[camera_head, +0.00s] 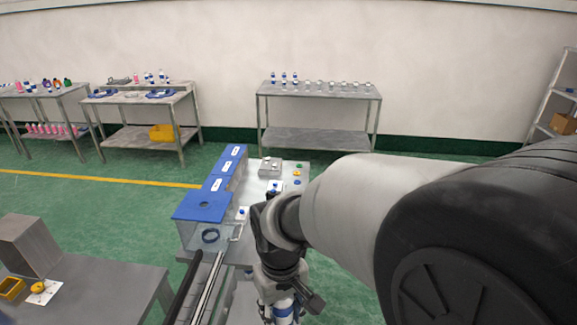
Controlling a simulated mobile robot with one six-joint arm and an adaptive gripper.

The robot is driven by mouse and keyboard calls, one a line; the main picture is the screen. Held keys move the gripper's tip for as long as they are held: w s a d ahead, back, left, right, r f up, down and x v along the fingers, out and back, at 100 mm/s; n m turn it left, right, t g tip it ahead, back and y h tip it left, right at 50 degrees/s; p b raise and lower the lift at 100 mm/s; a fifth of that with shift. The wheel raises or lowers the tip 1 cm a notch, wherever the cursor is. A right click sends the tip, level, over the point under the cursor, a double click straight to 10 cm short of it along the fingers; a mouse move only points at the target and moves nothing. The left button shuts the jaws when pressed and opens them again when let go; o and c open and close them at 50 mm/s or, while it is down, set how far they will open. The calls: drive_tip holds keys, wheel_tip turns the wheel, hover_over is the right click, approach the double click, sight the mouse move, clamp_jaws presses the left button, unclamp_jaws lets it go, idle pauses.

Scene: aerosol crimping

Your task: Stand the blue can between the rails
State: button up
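My gripper (286,300) is low in the middle of the view, pointing down, with its fingers on either side of a blue and white can (283,313). It appears shut on the can, which is upright; the can's top is hidden by the gripper and its bottom is cut off by the picture edge. The rails (205,290) run from the bottom edge up to the crimping machine, to the left of the can. The can is beside the rails, not between them.
The blue-topped machine (204,204) stands at the rails' far end, beside a metal bench (256,202) with small parts. A grey table (100,285) is at lower left. A back table (318,93) holds several cans. My arm blocks the right side.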

drive_tip(key=w+d+f+m+b, duration=0.1)
drive_tip(key=w+d+f+m, duration=0.2)
drive_tip(key=d+f, duration=0.2)
drive_tip(key=w+d+f+m+b, duration=0.1)
drive_tip(key=w+d+f+m, duration=0.2)
drive_tip(key=d, duration=0.8)
drive_tip(key=shift+w+d+f, duration=0.25)
drive_tip(key=shift+w+f, duration=0.25)
drive_tip(key=shift+f, duration=0.4)
drive_tip(key=shift+r, duration=0.1)
